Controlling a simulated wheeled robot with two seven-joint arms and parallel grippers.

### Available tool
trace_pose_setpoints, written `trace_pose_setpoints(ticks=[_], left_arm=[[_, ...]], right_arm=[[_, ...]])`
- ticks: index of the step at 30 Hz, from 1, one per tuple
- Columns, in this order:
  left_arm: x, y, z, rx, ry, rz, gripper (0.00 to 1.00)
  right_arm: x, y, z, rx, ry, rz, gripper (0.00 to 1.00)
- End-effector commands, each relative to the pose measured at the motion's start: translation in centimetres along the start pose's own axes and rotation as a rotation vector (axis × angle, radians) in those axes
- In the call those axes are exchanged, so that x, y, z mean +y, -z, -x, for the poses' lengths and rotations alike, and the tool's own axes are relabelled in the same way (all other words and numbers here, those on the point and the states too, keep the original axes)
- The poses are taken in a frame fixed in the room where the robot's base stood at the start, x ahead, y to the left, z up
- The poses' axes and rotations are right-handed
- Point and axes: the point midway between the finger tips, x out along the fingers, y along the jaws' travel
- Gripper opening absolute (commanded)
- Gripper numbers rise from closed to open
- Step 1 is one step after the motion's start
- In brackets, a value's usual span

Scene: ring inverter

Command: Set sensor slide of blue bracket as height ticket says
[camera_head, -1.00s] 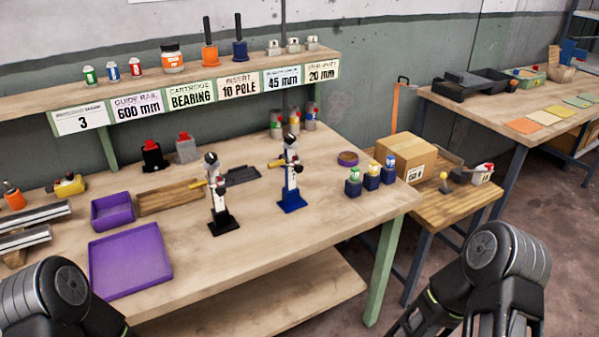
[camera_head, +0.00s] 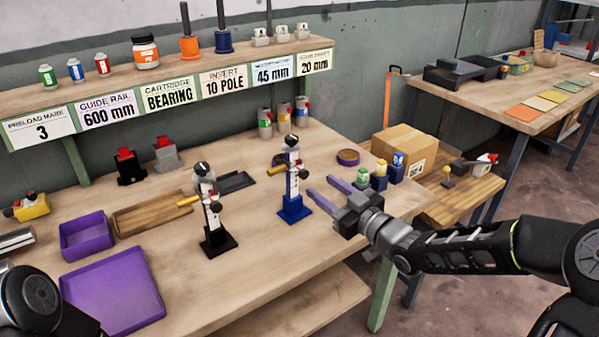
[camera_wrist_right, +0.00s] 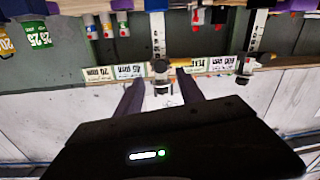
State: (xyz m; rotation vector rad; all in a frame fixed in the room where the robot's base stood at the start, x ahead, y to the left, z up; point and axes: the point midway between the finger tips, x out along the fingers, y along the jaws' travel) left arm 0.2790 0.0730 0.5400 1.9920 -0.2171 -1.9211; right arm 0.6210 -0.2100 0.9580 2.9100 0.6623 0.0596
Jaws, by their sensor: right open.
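The blue bracket (camera_head: 294,208) stands upright on the bench, with a white scaled post, a dark slide with a red mark and a yellow rod pointing left. My right gripper (camera_head: 322,185) is open and empty, just right of the post, with its purple fingers pointing at it. In the right wrist view, the picture is upside down and the blue bracket's post (camera_wrist_right: 156,32) shows ahead between the fingers, apart from them. A card (camera_head: 273,71) on the shelf edge reads 45 mm; its small heading is unreadable. My left gripper is out of view.
A similar black bracket (camera_head: 217,240) stands left of the blue one. A dark tray (camera_head: 236,182), a wooden tray (camera_head: 150,215) and purple trays (camera_head: 112,296) lie left. The front bench middle is clear.

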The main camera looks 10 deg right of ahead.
Motion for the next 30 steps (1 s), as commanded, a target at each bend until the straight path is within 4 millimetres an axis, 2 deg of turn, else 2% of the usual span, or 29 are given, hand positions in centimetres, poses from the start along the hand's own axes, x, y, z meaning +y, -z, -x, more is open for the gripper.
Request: trace_pose_setpoints(ticks=[8,21,25,30], left_arm=[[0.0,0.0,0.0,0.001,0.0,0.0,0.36],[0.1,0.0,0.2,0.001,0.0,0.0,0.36],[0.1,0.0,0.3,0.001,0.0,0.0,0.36],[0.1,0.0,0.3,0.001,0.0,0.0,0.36]], right_arm=[[-0.1,-0.1,-0.8,-0.001,0.001,-0.003,0.45],[-0.1,0.0,-6.9,0.0,0.001,-0.006,0.45],[-0.1,-0.1,-7.8,-0.001,0.001,-0.004,0.45],[-0.1,-0.1,-7.9,-0.002,0.0,-0.003,0.45]])
